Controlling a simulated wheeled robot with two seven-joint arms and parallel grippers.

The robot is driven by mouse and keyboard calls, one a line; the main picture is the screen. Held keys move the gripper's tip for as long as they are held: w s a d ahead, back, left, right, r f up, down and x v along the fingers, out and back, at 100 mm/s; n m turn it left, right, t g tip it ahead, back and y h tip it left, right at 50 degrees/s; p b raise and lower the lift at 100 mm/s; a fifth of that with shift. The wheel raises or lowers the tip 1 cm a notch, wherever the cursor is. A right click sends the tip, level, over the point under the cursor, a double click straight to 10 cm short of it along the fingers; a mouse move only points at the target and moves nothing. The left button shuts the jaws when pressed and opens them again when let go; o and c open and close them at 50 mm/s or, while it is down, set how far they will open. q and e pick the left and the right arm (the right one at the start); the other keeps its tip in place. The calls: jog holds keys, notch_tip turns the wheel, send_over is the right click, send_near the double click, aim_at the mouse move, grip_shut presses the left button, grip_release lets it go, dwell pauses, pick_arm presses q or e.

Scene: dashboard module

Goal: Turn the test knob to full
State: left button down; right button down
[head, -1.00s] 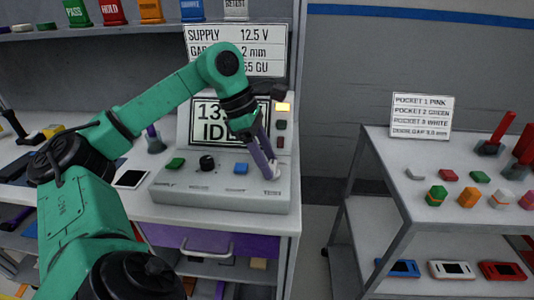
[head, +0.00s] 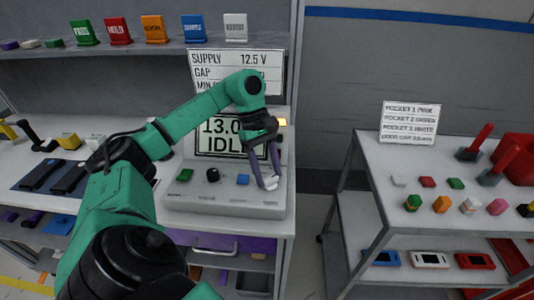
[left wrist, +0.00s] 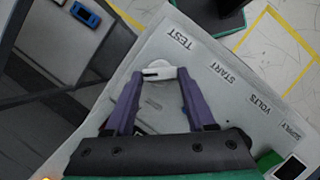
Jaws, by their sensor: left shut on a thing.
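The grey dashboard module (head: 225,200) stands on the bench with a green button (head: 185,175), a black knob (head: 213,175) and a blue button (head: 243,180). At its right end is the white test knob (head: 271,184), which also shows in the left wrist view (left wrist: 158,74) beside the printed word TEST. My left gripper (head: 270,182) reaches down from above. Its purple fingers are shut on the test knob, one on each side. A dark mark shows on the knob's top. My right gripper is in neither view.
A screen (head: 222,136) behind the module reads about 13.0 and IDLE, partly covered by my arm. A supply sign (head: 235,70) is above it. A grey cart (head: 375,185) with small coloured parts stands to the right, across a gap.

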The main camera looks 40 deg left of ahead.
pick_arm(q)
jog(key=shift+m, duration=0.3)
jog(key=shift+c, duration=1.2)
grip_release()
jog(key=p+v, duration=0.7)
jog(key=v, duration=0.7)
jog(key=shift+w+r, duration=0.2)
jog(key=shift+r, duration=0.1)
jog(key=shift+d+f, duration=0.1)
